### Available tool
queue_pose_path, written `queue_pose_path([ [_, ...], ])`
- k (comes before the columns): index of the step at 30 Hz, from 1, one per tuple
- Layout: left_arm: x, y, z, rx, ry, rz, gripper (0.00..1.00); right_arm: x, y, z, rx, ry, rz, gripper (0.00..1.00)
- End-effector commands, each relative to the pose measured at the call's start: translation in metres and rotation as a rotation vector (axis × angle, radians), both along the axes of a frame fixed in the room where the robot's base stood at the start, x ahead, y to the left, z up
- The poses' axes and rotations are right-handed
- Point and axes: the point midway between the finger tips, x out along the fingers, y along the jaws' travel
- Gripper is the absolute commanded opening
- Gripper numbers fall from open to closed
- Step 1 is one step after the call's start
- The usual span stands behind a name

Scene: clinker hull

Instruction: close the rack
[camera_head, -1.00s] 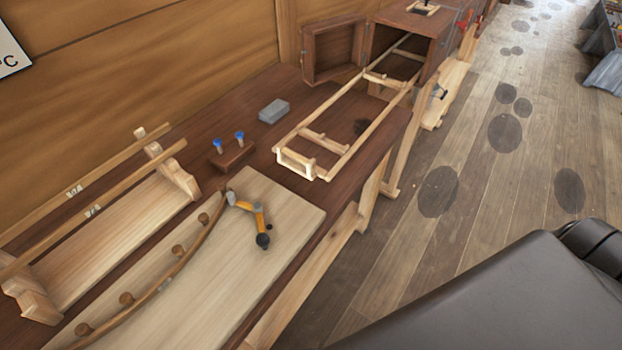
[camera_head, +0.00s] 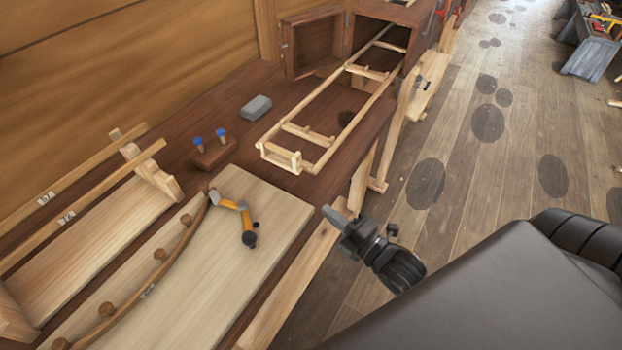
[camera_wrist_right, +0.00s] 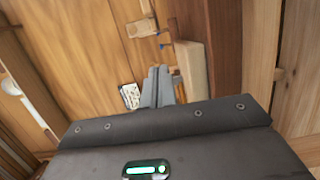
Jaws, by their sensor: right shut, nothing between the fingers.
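The rack (camera_head: 318,133) is a long pale wooden frame with cross slats. In the head view it sticks out of a dark wooden box (camera_head: 390,12) along the bench, its near end a pale crosspiece. The box's door (camera_head: 311,44) stands open to the left. My right gripper (camera_head: 328,212) is shut and empty, at the bench's front edge, nearer to me than the rack's near end and apart from it. In the right wrist view its shut fingers (camera_wrist_right: 158,86) point toward the wooden wall and bench. My left gripper is not in view.
On the bench (camera_head: 222,110) are a grey block (camera_head: 256,107), a small block with blue-topped pegs (camera_head: 214,152), a pale board (camera_head: 275,222) with a curved strip and a yellow-black tool (camera_head: 240,215), and a rail stand (camera_head: 85,230).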

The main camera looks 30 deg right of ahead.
Motion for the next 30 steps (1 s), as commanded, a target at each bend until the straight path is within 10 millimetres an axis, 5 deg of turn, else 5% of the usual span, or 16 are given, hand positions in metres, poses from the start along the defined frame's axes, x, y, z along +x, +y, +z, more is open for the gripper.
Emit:
queue_pose_path([
  [11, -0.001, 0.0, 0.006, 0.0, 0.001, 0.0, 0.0, 0.013, 0.005, 0.011, -0.014, -0.023, 0.003, 0.0],
  [24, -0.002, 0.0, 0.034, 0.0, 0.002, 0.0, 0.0, 0.097, 0.03, 0.012, -0.011, -0.022, 0.004, 0.0],
  [30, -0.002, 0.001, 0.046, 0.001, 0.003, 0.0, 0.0, 0.11, 0.005, 0.01, -0.016, -0.018, 0.004, 0.0],
])
